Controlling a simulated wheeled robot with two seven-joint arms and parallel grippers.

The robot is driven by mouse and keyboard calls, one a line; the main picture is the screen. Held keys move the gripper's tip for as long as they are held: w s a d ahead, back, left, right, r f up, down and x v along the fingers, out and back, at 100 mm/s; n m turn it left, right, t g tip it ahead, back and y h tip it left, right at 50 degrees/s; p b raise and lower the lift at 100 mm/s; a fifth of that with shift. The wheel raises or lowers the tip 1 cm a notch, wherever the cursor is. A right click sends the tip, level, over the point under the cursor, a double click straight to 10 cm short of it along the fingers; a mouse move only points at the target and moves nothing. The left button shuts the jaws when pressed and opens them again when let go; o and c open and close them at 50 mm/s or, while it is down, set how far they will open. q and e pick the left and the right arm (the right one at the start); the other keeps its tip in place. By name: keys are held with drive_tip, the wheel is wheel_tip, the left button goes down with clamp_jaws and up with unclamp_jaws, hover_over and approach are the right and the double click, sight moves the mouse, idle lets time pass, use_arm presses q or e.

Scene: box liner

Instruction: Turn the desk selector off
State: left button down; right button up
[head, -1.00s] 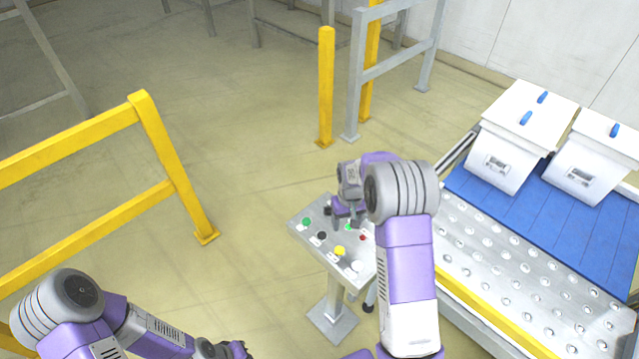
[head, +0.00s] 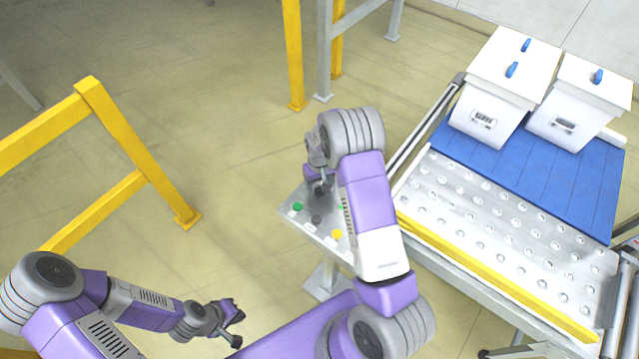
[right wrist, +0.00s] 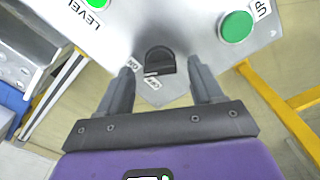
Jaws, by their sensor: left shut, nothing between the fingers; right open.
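The desk selector is a dark knob (right wrist: 160,60) on the light grey control panel (right wrist: 185,25), with two small labels beside it that I cannot read fully. My right gripper (right wrist: 160,78) is open, with one finger on each side of the knob; I cannot tell whether either touches it. In the head view my right gripper (head: 319,183) is over the far end of the control desk (head: 308,229), and it and my arm largely hide the selector. My left gripper (head: 234,325) is shut and empty, low and left of the desk.
Close to the selector are a green UP button (right wrist: 236,27) and another green button by LEVEL (right wrist: 97,2). A black control (head: 316,220) and a yellow button (head: 337,233) are on the desk. A conveyor (head: 500,215) with white bins stands right; a yellow rail (head: 135,150) stands left.

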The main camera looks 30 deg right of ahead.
drive_tip(key=shift+f, duration=0.15)
drive_tip(key=shift+c, duration=0.6)
drive_tip(key=c, duration=0.9)
drive_tip(key=shift+c, duration=0.2)
